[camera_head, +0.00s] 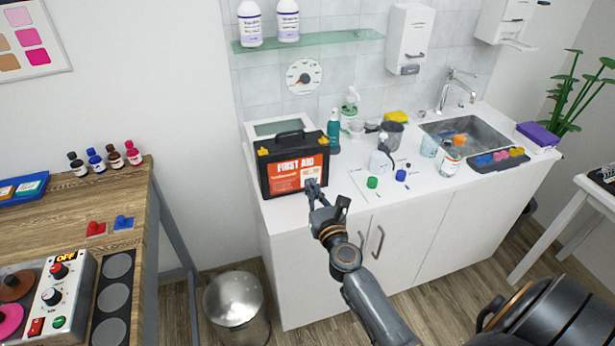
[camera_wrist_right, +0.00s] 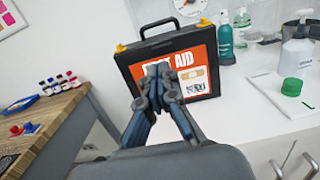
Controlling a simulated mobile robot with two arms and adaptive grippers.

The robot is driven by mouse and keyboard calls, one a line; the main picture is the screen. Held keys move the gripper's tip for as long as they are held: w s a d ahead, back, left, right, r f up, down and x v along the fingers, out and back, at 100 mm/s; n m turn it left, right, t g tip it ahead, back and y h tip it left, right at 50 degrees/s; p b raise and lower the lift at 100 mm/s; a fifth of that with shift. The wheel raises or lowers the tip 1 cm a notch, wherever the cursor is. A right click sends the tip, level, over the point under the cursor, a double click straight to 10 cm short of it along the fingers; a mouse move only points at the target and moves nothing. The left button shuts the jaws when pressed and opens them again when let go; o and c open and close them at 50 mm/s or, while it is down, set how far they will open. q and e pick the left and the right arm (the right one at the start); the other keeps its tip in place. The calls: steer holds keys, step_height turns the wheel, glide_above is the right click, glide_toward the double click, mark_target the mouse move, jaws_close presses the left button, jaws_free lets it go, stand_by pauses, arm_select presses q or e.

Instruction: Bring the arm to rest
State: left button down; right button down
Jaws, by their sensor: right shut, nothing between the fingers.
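My right gripper (camera_head: 313,186) reaches in from the lower right, in front of the white counter. Its fingers are shut with nothing between them. In the right wrist view the closed fingertips (camera_wrist_right: 157,70) overlap the front of the black first aid case (camera_wrist_right: 200,55), hiding part of its orange label. In the head view the first aid case (camera_head: 277,166) stands upright on the counter's left end, just behind the fingertips. I cannot tell whether they touch it. My left gripper is not in view.
A wooden table (camera_head: 135,187) with a control box (camera_head: 62,295) is left. A metal bin (camera_head: 232,303) stands between them.

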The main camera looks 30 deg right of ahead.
steer(key=s+a+f+n+g+y+b, duration=0.1)
steer(key=s+a+f+n+g+y, duration=0.15)
steer(key=s+f+n, duration=0.75)
steer(key=s+a+f+n+g+y+b, duration=0.1)
steer(key=a+f+n+g, duration=0.3)
steer(key=f, duration=1.1)
steer(key=s+a+f+n+g+y+b, duration=0.15)
steer(key=s+a+f+n, duration=0.4)
steer(key=f, duration=0.75)
arm_select(q)
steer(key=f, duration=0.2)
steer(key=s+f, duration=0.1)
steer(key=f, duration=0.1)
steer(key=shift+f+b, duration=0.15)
steer(key=shift+b, duration=0.25)
arm_select(e)
steer(key=s+f+n+g, duration=0.3)
steer(key=s+f+n, duration=0.3)
steer(key=s, duration=0.5)
steer(key=s+f+n+g, duration=0.3)
steer(key=s+f+n, duration=0.3)
steer(key=s, duration=0.5)
steer(key=s+d+f+n+g, duration=0.1)
steer(key=s+f+n+g, duration=0.2)
steer(key=s+f+n, duration=0.4)
steer(key=s+n, duration=0.3)
steer(key=s, duration=0.2)
